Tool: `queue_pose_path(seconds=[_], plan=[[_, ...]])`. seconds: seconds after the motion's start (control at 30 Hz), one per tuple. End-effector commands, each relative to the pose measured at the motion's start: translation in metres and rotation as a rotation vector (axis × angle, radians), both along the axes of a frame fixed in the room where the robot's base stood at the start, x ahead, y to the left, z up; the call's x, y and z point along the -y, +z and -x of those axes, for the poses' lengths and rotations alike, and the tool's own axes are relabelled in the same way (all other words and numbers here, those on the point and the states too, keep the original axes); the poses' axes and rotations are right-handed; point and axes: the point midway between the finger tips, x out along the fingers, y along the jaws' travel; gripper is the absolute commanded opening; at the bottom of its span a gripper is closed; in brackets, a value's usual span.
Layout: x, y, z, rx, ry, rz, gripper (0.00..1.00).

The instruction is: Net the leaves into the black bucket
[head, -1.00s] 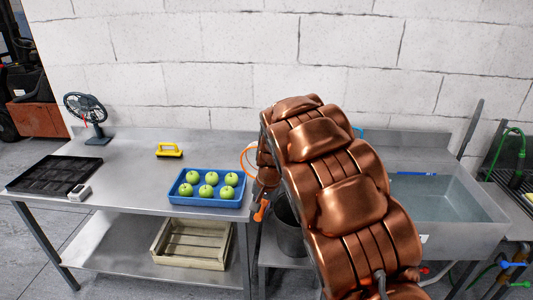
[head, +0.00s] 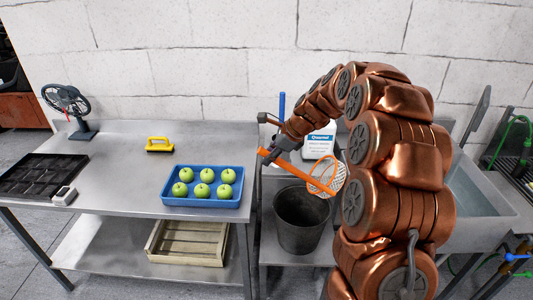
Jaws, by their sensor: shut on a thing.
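My gripper (head: 271,156) is shut on the orange handle of the net (head: 293,171). The net's round orange hoop and pale mesh hang at the right end of the handle, tilted, above the right rim of the black bucket. The black bucket (head: 298,238) stands upright and open on a low metal shelf between the table and the sink. Its inside looks dark, and I cannot make out leaves in it or in the mesh. The sink (head: 487,212) is at the right, largely hidden behind my arm. No leaves can be made out there.
A blue tray of green apples (head: 203,201) sits on the metal table (head: 120,200), left of the bucket. A white labelled container (head: 320,141) stands behind the net. A yellow-handled tool, fan and black tray are farther left. A wooden crate (head: 187,245) lies below.

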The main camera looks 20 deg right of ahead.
Motion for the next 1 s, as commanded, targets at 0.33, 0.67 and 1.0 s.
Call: queue_pose_path(seconds=[0.33,0.67,1.0], plan=[[0.029,0.014,0.009,0.053,-0.009,-0.112,0.00],[0.058,0.037,0.022,0.113,-0.008,-0.252,0.00],[0.089,0.061,0.036,0.174,-0.006,-0.397,0.00]])
